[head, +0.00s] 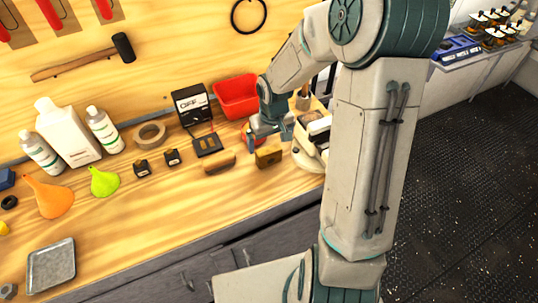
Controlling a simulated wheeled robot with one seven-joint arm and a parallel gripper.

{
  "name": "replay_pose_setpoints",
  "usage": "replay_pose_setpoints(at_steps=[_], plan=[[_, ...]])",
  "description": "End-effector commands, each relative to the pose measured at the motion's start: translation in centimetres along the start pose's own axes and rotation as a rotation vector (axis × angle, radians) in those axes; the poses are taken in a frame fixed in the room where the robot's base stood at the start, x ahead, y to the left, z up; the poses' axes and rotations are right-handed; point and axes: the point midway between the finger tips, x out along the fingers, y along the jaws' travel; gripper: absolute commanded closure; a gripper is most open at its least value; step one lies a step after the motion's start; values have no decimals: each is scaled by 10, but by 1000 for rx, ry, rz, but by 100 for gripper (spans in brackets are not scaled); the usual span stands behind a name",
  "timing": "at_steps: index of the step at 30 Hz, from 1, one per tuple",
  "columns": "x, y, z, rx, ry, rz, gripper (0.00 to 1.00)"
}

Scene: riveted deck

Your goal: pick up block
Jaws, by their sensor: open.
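A small brown-yellow block (268,158) lies on the wooden workbench near the middle of the head view, towards the bench's front. My gripper (271,138) is open, with its fingers pointing down. In the picture it appears just above and behind the block. I cannot tell the exact gap between them, and nothing shows between the fingers.
A brown rounded piece (220,162) lies left of the block. Behind are a red bin (236,96) and a black device (193,108). A pale caddy (311,147) stands close on the right. The bench front is clear.

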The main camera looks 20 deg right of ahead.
Motion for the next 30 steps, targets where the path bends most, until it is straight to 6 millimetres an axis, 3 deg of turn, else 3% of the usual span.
replay_pose_setpoints(at_steps=[10, 19, 29, 30], plan=[[27, -2, 1, -1, -1, -1, 2], [65, -4, 3, -1, -1, -1, 2], [71, -3, 3, 1, 1, 1, 2], [70, -3, 3, 1, 1, 1, 10]])
